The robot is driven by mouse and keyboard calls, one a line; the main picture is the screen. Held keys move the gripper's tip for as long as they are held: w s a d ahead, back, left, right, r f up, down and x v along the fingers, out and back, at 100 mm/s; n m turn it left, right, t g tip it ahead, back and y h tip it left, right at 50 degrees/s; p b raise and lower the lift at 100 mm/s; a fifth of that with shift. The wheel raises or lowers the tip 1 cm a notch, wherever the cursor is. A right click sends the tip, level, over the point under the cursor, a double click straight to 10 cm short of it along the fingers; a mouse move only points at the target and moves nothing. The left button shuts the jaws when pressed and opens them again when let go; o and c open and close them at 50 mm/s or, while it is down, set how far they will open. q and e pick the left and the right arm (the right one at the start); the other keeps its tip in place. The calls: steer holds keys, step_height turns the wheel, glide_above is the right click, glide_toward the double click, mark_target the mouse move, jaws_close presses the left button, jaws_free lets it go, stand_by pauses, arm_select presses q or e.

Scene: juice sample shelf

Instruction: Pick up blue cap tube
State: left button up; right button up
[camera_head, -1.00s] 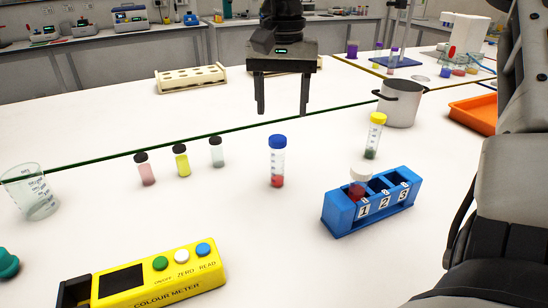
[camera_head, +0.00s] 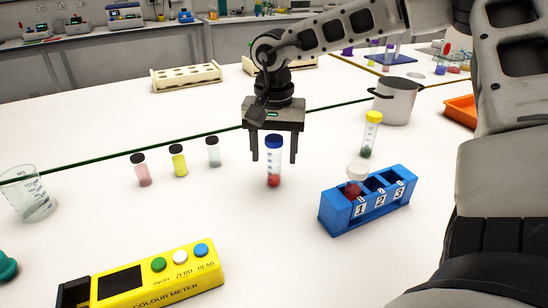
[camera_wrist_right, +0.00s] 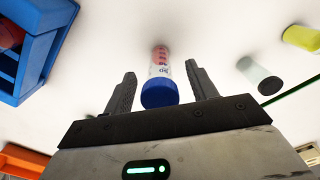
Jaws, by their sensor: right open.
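The blue cap tube (camera_head: 274,163) stands upright on the white table, with red liquid at its bottom. My right gripper (camera_head: 274,158) is open, pointing down just behind the tube in the head view, with a finger on either side of it. In the right wrist view, the blue cap tube (camera_wrist_right: 160,80) lies between the two open fingers of my right gripper (camera_wrist_right: 162,85), with a gap on each side. I cannot tell whether anything touches it. My left gripper is not in view.
A blue rack (camera_head: 367,203) numbered 1 to 3 holds a white-capped tube (camera_head: 355,181). A yellow-capped tube (camera_head: 370,135) stands behind it. Three small black-capped vials (camera_head: 179,161) stand left. A yellow colour meter (camera_head: 150,278) and beaker (camera_head: 28,194) sit nearer. A pot (camera_head: 397,103) stands right.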

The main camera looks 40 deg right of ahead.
mark_target(275, 139)
steer(key=c, duration=1.1)
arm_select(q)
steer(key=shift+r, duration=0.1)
arm_select(e)
steer(key=shift+r, duration=0.1)
steer(key=shift+r, duration=0.2)
steer(key=r, duration=0.3)
steer(key=shift+s+r, duration=0.15)
steer(key=shift+s, duration=0.05)
arm_select(q)
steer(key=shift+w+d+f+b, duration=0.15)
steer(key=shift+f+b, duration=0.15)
steer(key=shift+b, duration=0.65)
arm_select(e)
steer(key=s+r, duration=0.3)
steer(key=s, duration=0.1)
steer(key=s+r, duration=0.3)
steer(key=s, duration=0.2)
steer(key=s+a+r, duration=0.1)
steer(key=s+r, duration=0.2)
steer(key=s, duration=0.1)
steer(key=shift+s+r, duration=0.1)
steer(key=shift+s, duration=0.25)
